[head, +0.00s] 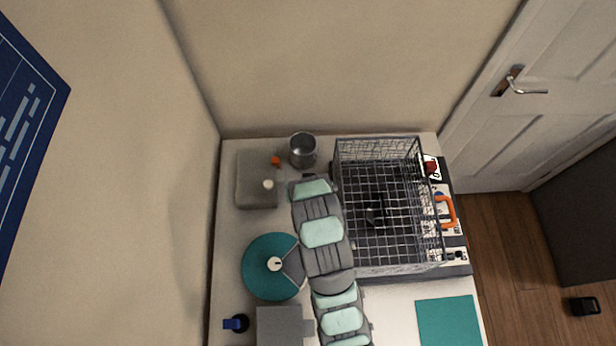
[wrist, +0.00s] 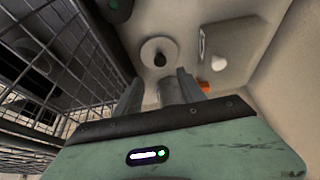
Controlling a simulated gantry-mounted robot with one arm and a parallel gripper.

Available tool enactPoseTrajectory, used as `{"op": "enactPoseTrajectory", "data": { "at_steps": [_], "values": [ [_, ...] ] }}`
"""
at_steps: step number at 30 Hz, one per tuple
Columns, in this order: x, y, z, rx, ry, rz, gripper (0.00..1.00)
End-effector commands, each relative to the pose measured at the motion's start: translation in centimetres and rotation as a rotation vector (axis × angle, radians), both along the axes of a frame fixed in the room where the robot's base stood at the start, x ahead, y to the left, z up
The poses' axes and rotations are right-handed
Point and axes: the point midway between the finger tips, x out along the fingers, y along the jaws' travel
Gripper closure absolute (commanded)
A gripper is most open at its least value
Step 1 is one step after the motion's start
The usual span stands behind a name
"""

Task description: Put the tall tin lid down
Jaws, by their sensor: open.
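In the wrist view a round grey lid-like disc with a dark knob (wrist: 160,52) lies flat just beyond my fingertips. It looks like the tall tin lid. My gripper (wrist: 156,84) is open, its two grey fingers apart with nothing held between them. I cannot tell whether a fingertip touches the disc. In the head view a tall grey tin (head: 302,150) stands upright near the back wall, its top apparently uncovered. My arm hides the fingers and the disc in that view.
A wire basket (head: 385,205) stands close to the right of my arm. A grey box (head: 250,192) and an orange piece (head: 276,160) are on the left. A teal disc (head: 264,282) lies nearer the front. A teal mat (head: 448,322) lies at front right.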

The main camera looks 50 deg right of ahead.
Motion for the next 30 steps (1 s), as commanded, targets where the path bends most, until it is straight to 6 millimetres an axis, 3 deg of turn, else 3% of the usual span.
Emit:
{"op": "enactPoseTrajectory", "data": {
  "at_steps": [4,12,15,17,23,27,30],
  "values": [
    [-0.3,0.3,1.3,-0.001,-0.003,0.000,0.53],
    [-0.3,0.4,1.3,-0.002,-0.002,0.001,0.53],
    [0.7,0.4,1.4,-0.020,-0.030,0.017,0.53],
    [2.1,0.3,1.5,-0.050,-0.073,0.039,0.53],
    [10.1,1.2,3.8,-0.219,-0.345,0.165,0.53],
    [15.0,3.4,6.9,-0.346,-0.575,0.252,0.53],
    [17.4,5.6,9.7,-0.431,-0.744,0.308,0.53]
  ]
}}
